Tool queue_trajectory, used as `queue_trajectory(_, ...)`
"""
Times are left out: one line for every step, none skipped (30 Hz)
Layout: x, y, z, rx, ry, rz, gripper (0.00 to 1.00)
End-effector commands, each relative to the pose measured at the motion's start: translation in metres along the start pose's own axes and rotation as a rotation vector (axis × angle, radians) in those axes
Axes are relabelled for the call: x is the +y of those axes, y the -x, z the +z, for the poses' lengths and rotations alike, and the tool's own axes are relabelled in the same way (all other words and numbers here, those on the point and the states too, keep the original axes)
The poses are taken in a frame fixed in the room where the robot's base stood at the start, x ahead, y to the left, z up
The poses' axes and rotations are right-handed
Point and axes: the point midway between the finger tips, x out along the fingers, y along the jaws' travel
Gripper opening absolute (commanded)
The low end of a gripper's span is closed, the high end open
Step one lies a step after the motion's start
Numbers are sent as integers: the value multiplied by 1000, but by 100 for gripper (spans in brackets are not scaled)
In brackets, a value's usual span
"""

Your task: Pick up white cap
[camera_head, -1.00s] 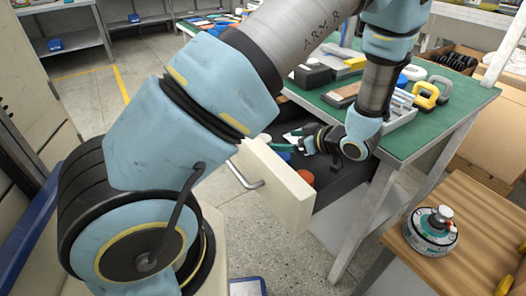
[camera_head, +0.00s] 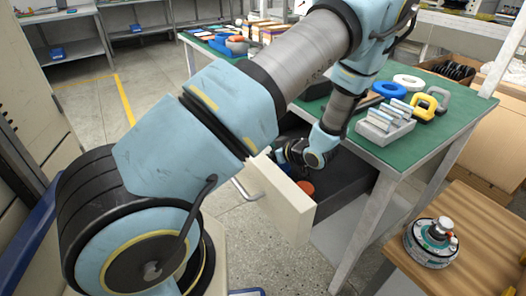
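I cannot make out the white cap for sure. A white ring-shaped part (camera_head: 408,82) lies on the green table top at the right, but I cannot tell if it is the cap. My gripper (camera_head: 284,154) is low inside the open drawer (camera_head: 345,185). Only its dark body shows; my arm and the drawer's cream front (camera_head: 280,205) hide the fingers and anything between them. An orange-red round part (camera_head: 305,187) lies in the drawer, just below my wrist.
The green table (camera_head: 440,122) holds a blue ring (camera_head: 389,90), yellow parts (camera_head: 422,106) and a light grey tray (camera_head: 384,130) with pale blocks. A hub motor (camera_head: 431,241) sits on a wooden stand (camera_head: 482,235) at the right. Grey floor is free left of the drawer.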

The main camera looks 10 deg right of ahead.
Motion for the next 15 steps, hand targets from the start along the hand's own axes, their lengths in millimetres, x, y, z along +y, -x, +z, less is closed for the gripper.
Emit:
queue_trajectory(0,0,0,0,0,0,100)
queue_trajectory(0,0,0,0,0,0,100)
queue_trajectory(0,0,0,0,0,0,100)
queue_trajectory(0,0,0,0,0,0,100)
queue_trajectory(0,0,0,0,0,0,100)
queue_trajectory(0,0,0,0,0,0,96)
queue_trajectory(0,0,0,0,0,0,92)
queue_trajectory(0,0,0,0,0,0,89)
queue_trajectory(0,0,0,0,0,0,84)
queue_trajectory(0,0,0,0,0,0,81)
queue_trajectory(0,0,0,0,0,0,78)
queue_trajectory(0,0,0,0,0,0,73)
queue_trajectory(0,0,0,0,0,0,70)
queue_trajectory(0,0,0,0,0,0,66)
queue_trajectory(0,0,0,0,0,0,62)
